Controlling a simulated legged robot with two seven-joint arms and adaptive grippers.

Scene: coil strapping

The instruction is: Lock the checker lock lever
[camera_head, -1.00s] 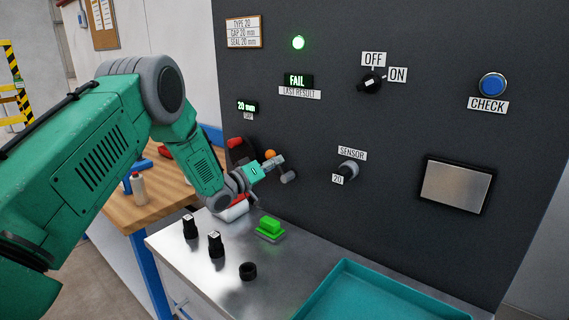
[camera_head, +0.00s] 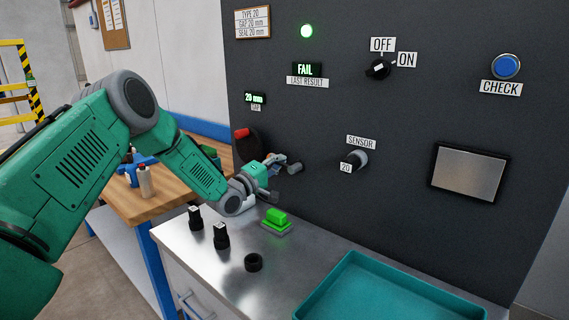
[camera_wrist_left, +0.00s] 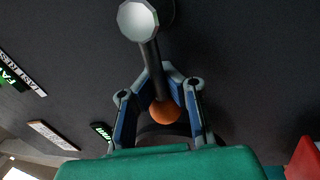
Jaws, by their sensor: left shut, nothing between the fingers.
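The lock lever shows in the left wrist view as a dark rod (camera_wrist_left: 153,65) running from a pale hub (camera_wrist_left: 138,18) to an orange ball knob (camera_wrist_left: 165,112). In the head view its grey hub (camera_head: 294,168) stands out from the dark panel, and the ball is mostly hidden by my gripper. My left gripper (camera_wrist_left: 162,72) is shut with nothing between its fingertips. Its fingers lie around the rod and ball in the picture; I cannot tell whether they touch. The left gripper also shows at the lever in the head view (camera_head: 277,162). My right gripper is out of view.
A red-handled black part (camera_head: 241,133) sits left of the lever. A SENSOR knob (camera_head: 356,160) is to its right. Below, a metal bench holds a green block (camera_head: 276,217), several small black parts, and a teal tray (camera_head: 390,292). The panel shows FAIL (camera_head: 307,69).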

